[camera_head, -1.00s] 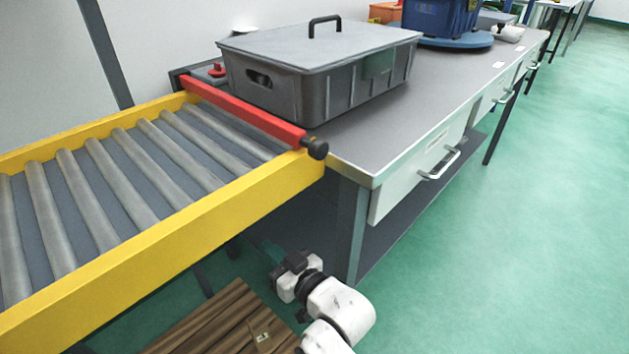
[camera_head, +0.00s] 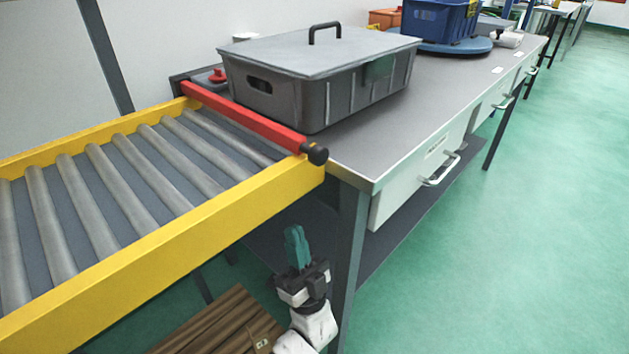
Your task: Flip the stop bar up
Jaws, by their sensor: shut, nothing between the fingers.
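The red stop bar (camera_head: 240,116) lies flat across the end of the yellow-sided roller conveyor (camera_head: 165,242), where it meets the bench. A black knob (camera_head: 317,155) sits at its near right end. My gripper (camera_head: 294,236) is below the conveyor's yellow side rail and lower than the bar, near the bench leg. Its green fingers point up and are shut with nothing between them. It is apart from the bar.
A grey lidded crate (camera_head: 320,95) stands on the bench (camera_head: 425,105) just behind the bar. A blue bin (camera_head: 440,20) stands farther back on a blue disc. A wooden crate (camera_head: 215,325) is on the floor below the conveyor. Green floor at right is clear.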

